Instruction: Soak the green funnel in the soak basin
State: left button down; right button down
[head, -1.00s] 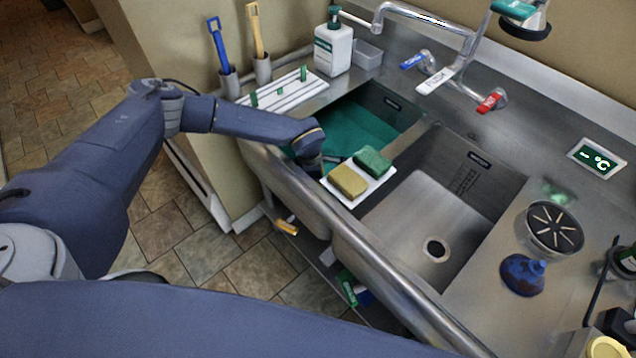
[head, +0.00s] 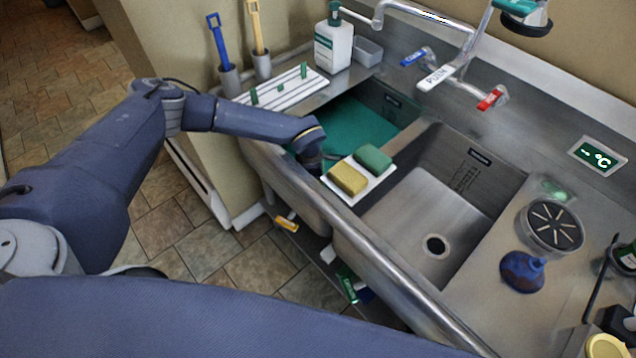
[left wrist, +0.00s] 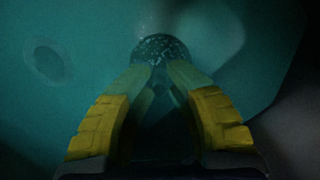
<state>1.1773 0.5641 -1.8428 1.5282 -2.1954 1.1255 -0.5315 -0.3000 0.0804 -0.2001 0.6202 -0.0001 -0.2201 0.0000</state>
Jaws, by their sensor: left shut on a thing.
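The soak basin is the left sink bowl, filled with teal liquid (head: 358,128); the liquid also fills most of the left wrist view (left wrist: 90,30). My left gripper (left wrist: 160,75) reaches down into this basin near its front right side, and its fingers are hidden in the head view. In the left wrist view its yellow-padded fingers are shut on a dark, speckled round part, which I take for the green funnel (left wrist: 160,47). The murk hides most of its shape and whether it touches the bottom. My right gripper is not in view.
A white tray with a yellow sponge (head: 347,179) and a green sponge (head: 373,158) sits on the divider, close right of my left wrist. The right bowl (head: 410,215) is empty. A blue funnel (head: 522,272) and a round strainer (head: 553,228) stand on the right counter. A soap bottle (head: 333,45) stands behind.

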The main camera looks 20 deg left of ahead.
pick_arm(q)
jog(key=shift+f, duration=0.2)
jog(key=shift+c, duration=0.3)
grip_release()
dwell(0.4)
jog(key=shift+r, duration=0.25)
dwell(0.6)
jog(key=shift+a+r, duration=0.1)
jog(key=shift+r, duration=0.65)
jog(key=shift+r, duration=0.35)
jog(key=shift+a+r, duration=0.15)
jog(key=shift+r, duration=0.5)
jog(key=shift+r, duration=0.3)
jog(key=shift+s+a+r, duration=0.1)
jog(key=shift+a+r, duration=0.05)
jog(key=shift+r, duration=0.55)
